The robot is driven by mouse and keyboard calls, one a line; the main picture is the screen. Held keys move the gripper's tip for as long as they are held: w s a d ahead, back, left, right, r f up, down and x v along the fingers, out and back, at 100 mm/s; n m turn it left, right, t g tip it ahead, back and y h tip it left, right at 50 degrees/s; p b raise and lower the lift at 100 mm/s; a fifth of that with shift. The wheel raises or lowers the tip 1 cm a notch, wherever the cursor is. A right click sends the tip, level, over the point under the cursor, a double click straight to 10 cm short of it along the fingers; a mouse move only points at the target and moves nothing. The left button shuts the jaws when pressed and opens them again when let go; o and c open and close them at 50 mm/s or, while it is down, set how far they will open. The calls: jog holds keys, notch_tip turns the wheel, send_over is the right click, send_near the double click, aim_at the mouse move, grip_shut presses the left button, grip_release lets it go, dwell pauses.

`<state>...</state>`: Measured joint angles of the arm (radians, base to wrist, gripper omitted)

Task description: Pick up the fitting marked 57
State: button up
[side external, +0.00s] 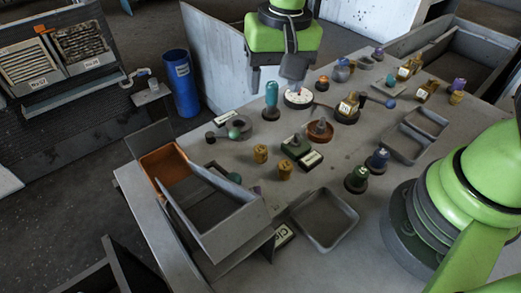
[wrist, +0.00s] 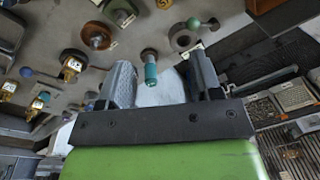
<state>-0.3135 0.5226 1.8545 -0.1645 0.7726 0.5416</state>
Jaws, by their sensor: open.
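My gripper (side external: 295,82) hangs over the back middle of the bench; in the wrist view its two jaws (wrist: 161,65) are apart with nothing held. A teal fitting (side external: 271,94) stands upright just left of it in the side view. In the wrist view the teal fitting (wrist: 150,70) shows between the jaws, beyond their tips, nearer the left one. Amber fittings with white number tags stand nearby, one on a dark round base (side external: 347,107) right of my gripper; it also shows in the wrist view (wrist: 70,68). I cannot read 57 on any tag.
A round copper-coloured dish (side external: 320,131), a grey ring part (side external: 238,126) and a green block (side external: 295,147) lie in front of my gripper. Grey trays (side external: 324,220) and an orange-ended bin (side external: 165,164) stand nearer the front. Several small fittings crowd the right back.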

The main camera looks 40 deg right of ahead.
jog(key=g, duration=0.1)
send_over(260, 148)
jog(key=shift+h, duration=0.3)
jog(key=f, duration=1)
jog(key=shift+s+d+f, duration=0.1)
jog(key=shift+s+f, duration=0.05)
jog(key=shift+s, duration=0.1)
jog(key=f, duration=0.5)
jog(key=shift+w+f, duration=0.2)
jog(key=shift+f, duration=0.15)
jog(key=c, duration=1)
